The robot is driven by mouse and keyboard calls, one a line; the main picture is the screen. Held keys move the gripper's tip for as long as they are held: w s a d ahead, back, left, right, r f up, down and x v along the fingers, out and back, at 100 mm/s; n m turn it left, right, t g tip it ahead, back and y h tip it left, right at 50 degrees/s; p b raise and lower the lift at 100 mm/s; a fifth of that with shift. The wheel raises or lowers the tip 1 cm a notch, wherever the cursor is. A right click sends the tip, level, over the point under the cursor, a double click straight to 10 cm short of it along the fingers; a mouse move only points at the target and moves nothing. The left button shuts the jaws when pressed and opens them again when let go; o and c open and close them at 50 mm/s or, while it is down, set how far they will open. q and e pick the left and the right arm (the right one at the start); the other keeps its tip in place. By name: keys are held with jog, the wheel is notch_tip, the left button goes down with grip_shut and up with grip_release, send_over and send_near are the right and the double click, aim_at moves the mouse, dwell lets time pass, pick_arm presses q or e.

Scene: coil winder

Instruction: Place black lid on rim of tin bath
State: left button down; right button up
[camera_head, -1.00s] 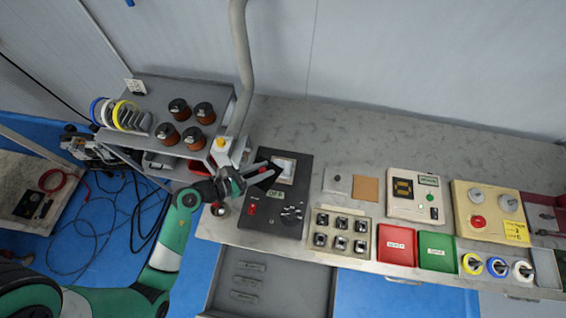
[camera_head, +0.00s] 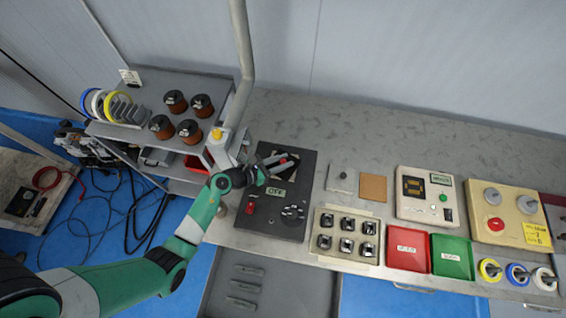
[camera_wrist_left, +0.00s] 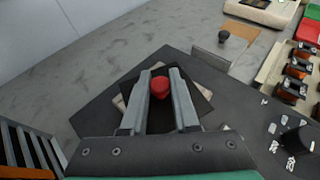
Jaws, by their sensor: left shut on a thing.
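My left gripper (camera_head: 284,160) is shut on the red knob (camera_wrist_left: 159,87) of the black lid (camera_wrist_left: 98,115). The knob sits between the two grey fingers in the left wrist view. The lid is a flat dark square over the opening of the tin bath, a dark unit (camera_head: 260,228) with a display, a red switch and a dial. Pale parts of the bath's rim (camera_wrist_left: 119,102) show past the lid's edges. The lid looks turned relative to the rim, and its corners stick out. I cannot tell whether the lid touches the rim. The opening is hidden. My right gripper is out of view.
A grey post (camera_head: 243,60) stands just behind and left of the bath. A shelf (camera_head: 140,85) with copper spools is at the left. The rear bench is clear.

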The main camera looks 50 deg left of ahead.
pick_arm(q)
jog(key=c, duration=0.7)
grip_release()
jog(key=shift+r, duration=0.15)
jog(key=shift+s+a+r, duration=0.1)
jog(key=shift+s+r, duration=0.1)
jog(key=p+v, duration=0.3)
jog(key=v, duration=0.7)
jog(key=shift+s, duration=0.25)
jog(key=shift+s+r, duration=0.15)
jog(key=shift+s, duration=0.3)
